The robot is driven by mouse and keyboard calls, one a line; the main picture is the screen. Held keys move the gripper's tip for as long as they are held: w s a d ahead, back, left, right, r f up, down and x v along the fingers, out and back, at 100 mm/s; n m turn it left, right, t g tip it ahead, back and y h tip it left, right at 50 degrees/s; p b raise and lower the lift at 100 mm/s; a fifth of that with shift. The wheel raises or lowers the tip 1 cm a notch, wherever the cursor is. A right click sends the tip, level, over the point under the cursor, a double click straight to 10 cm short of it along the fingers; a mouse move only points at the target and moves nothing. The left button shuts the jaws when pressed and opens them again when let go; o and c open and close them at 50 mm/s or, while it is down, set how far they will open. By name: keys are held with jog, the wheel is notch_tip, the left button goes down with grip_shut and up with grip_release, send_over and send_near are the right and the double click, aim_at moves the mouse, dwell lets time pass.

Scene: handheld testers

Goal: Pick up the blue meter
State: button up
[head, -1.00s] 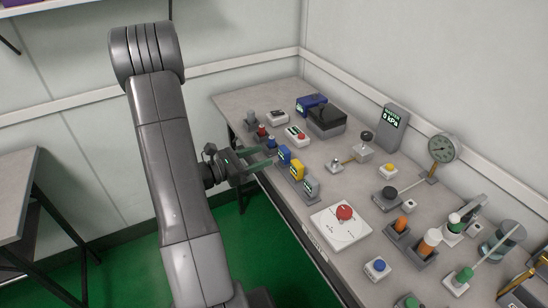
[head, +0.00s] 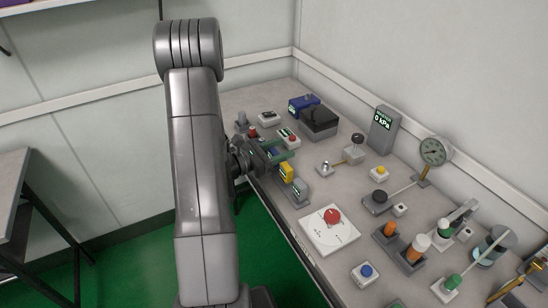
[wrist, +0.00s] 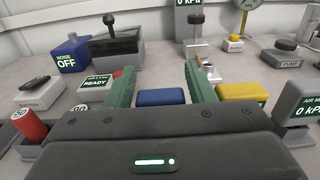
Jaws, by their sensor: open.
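The blue meter (wrist: 162,97) shows in the wrist view as a small blue block between the two green fingers of my gripper (wrist: 160,78). The fingers are open, one on each side of it, with a visible gap on both sides. Only its top part shows; my gripper's body hides the rest. In the head view my gripper (head: 272,152) is at the bench's front edge, and it mostly hides the blue meter there.
A yellow meter (wrist: 243,91) stands close on the right, then a grey meter (wrist: 299,98). A READY device (wrist: 95,88) is to the left. Behind are a blue NOISE box (wrist: 70,55) and a black-topped box (wrist: 115,46). The bench (head: 330,185) is crowded.

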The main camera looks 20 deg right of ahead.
jog(key=shift+c, duration=0.4)
jog(key=c, duration=0.7)
